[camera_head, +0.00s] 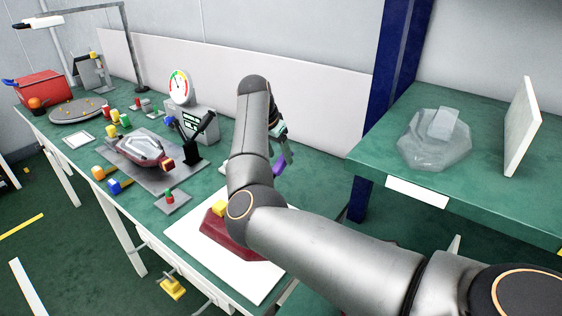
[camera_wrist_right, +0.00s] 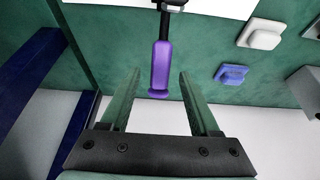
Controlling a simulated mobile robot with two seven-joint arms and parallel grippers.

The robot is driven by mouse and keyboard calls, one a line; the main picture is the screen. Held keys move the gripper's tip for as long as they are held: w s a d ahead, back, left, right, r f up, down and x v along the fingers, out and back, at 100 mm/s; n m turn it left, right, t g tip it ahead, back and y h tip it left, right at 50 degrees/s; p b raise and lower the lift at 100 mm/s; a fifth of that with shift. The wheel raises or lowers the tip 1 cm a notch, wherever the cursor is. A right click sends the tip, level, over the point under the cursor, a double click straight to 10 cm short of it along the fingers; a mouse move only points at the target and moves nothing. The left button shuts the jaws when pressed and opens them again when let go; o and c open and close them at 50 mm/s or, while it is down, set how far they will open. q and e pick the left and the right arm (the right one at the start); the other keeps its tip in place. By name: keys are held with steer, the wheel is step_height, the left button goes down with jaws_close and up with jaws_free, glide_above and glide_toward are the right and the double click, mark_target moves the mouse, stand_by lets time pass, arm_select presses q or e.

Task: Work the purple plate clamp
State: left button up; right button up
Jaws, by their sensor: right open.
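The purple plate clamp handle (camera_wrist_right: 162,66) stands out in the right wrist view, with a black shaft running from its upper end. It also shows in the head view (camera_head: 279,166), just below my right gripper, partly covered by my arm. My right gripper (camera_wrist_right: 157,78) is open. Its two fingers point toward the handle, and the handle's near end lies between the fingertips in the picture, without visible contact. I cannot tell the depth gap. The clamp's base and jaw are hidden. My left gripper is not in view.
A white plate (camera_head: 188,231) with a dark red lamp part (camera_head: 222,238) lies under my right arm. A fixture with another lamp (camera_head: 147,148), black handles (camera_head: 203,123) and a dial gauge (camera_head: 179,86) stand left. A green side bench (camera_head: 450,185) is on the right.

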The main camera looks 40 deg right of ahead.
mark_target(281, 160)
steer(key=shift+x, duration=1.65)
jaws_close()
